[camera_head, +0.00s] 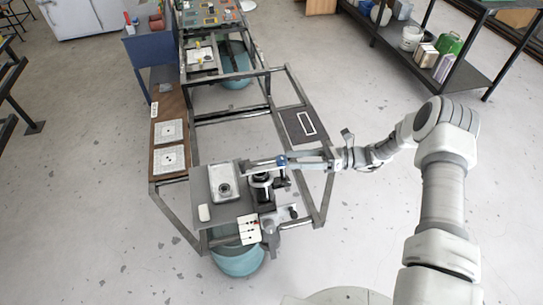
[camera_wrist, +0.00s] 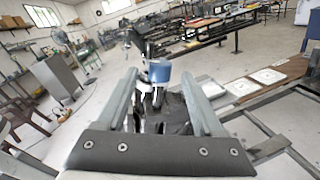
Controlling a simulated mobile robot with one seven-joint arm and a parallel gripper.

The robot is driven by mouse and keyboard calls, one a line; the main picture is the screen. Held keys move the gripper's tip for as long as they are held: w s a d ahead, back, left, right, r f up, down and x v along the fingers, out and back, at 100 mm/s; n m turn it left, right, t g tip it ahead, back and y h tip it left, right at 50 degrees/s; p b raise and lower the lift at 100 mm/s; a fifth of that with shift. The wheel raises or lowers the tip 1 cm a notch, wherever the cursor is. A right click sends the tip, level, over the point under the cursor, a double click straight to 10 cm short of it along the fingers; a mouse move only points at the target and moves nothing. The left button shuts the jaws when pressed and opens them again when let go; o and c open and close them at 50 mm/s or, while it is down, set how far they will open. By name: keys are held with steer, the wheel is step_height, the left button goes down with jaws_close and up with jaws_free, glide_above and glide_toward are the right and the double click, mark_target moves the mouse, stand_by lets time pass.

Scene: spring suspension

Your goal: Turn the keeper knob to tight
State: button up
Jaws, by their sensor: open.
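A blue cylindrical cap (camera_head: 281,160), which may be the keeper knob, sits on top of a dark upright post at the right of the bench fixture. In the wrist view the blue cap (camera_wrist: 158,71) is in the middle, between my two fingertips. My gripper (camera_head: 291,161) reaches in level from the right, with its tips at the cap. Its fingers (camera_wrist: 160,78) are spread, one on each side, with a gap to the cap visible. Whether either finger touches the cap cannot be told. Any tight marking is too small to read.
A black cylinder (camera_head: 261,186) stands left of the post. A white switch panel (camera_head: 248,229) is at the front. Open frame bars (camera_head: 310,185) run along the right.

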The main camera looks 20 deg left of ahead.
steer(key=p+x, duration=0.1)
steer(key=x, duration=0.6)
steer(key=shift+s+a, duration=0.1)
steer(key=shift+a, duration=0.05)
jaws_close()
